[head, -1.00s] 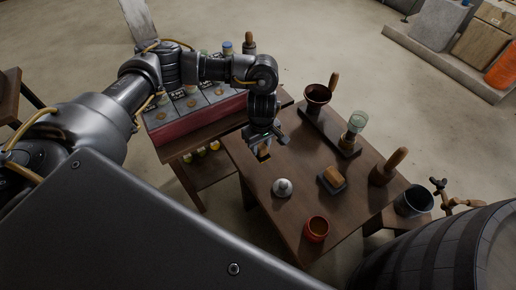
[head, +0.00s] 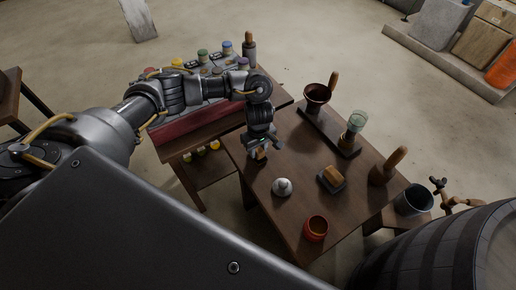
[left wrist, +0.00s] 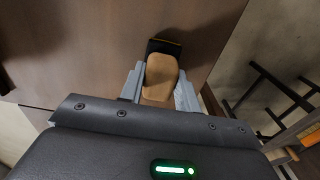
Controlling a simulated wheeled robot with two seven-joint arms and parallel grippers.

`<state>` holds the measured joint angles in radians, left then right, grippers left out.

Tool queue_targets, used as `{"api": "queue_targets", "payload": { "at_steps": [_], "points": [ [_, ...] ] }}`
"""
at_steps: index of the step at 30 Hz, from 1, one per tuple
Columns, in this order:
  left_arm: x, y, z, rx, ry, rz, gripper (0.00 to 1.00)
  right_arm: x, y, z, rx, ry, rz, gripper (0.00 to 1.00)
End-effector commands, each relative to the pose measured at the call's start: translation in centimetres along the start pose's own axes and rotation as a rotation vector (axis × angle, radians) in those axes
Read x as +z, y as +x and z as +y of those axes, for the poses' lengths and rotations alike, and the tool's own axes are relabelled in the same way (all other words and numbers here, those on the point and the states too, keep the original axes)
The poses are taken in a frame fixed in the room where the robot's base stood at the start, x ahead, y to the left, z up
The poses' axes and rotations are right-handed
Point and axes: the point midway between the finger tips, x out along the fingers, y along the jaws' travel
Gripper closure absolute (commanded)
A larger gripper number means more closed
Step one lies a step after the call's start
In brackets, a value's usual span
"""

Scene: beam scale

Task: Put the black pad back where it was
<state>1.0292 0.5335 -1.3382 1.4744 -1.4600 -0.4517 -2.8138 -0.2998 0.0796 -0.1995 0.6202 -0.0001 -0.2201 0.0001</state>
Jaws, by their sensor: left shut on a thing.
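My left gripper (head: 259,150) is shut on the wooden grip of the black pad, low at the left edge of the dark table (head: 300,158). In the left wrist view the tan grip (left wrist: 160,78) sits between the fingers, with the black pad (left wrist: 165,47) showing as a dark edge beyond it. I cannot tell whether the pad touches the tabletop. A wooden block on a dark square base (head: 332,180) stands to the right on the same table. My right gripper is not in view.
A silver domed piece (head: 283,187) and a red cup (head: 316,228) stand toward the front. A stand with a dark red funnel (head: 317,95) and a glass (head: 357,121) is at the back. A wooden-handled tool (head: 389,166) is at right.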

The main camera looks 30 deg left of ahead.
Motion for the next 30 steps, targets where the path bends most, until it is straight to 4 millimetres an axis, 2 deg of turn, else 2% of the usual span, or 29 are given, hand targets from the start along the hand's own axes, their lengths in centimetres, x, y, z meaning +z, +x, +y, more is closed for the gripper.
{"api": "queue_targets", "payload": {
  "at_steps": [5, 6, 10, 18, 22, 26, 30],
  "points": [
    [0.0, 0.5, 0.0, 0.001, 0.001, 0.000, 0.86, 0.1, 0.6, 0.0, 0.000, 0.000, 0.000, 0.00],
    [0.0, 0.3, 0.0, 0.001, 0.000, 0.000, 0.64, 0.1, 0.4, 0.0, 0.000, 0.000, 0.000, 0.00],
    [0.0, 0.3, 0.0, 0.000, 0.000, 0.000, 0.47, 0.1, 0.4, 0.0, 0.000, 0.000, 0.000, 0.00],
    [0.0, 0.2, 0.0, 0.000, 0.000, 0.000, 0.46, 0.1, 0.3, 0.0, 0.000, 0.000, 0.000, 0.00],
    [0.0, -0.4, 0.0, 0.001, 0.000, 0.000, 0.46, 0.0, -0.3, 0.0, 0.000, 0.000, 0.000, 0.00],
    [-0.1, -2.5, 0.2, 0.005, 0.004, 0.004, 0.46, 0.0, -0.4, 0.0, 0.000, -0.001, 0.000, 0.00],
    [-0.1, -5.5, 0.1, 0.005, 0.004, 0.004, 0.46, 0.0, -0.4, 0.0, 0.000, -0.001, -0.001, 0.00]
  ]
}}
